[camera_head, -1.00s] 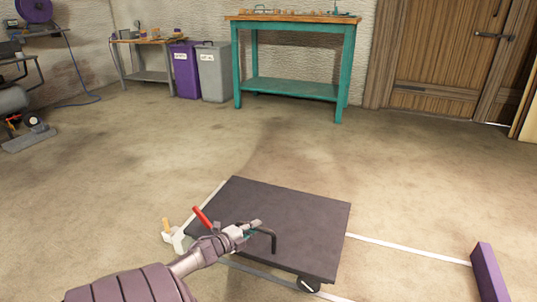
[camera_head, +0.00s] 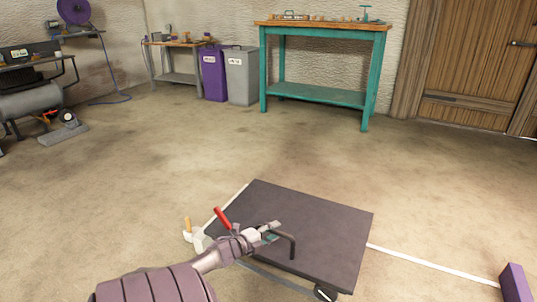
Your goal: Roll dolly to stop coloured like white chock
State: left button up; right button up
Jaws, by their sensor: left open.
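The dolly is a low dark flat platform (camera_head: 325,225) with a black bent handle (camera_head: 293,243) standing on it and a small wheel at its near corner. My left gripper (camera_head: 270,233) is over the platform, open, with its fingers at the handle; I cannot tell if they touch it. A red bar (camera_head: 222,218) sticks up just behind my left wrist. A whitish object (camera_head: 198,239) with an orange upright part lies at the dolly's left edge, partly hidden by my arm. A purple block (camera_head: 515,284) stands on the floor at the lower right, cut by the frame. My right gripper is out of view.
White lines (camera_head: 430,264) run along the floor on both sides of the dolly, the right one towards the purple block. A teal workbench (camera_head: 318,95), purple and grey bins (camera_head: 241,75) and a wooden door stand at the back. The floor between is clear.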

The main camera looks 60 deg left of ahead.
pick_arm(q)
jog(key=v, duration=1.2)
jog(key=shift+a, duration=0.1)
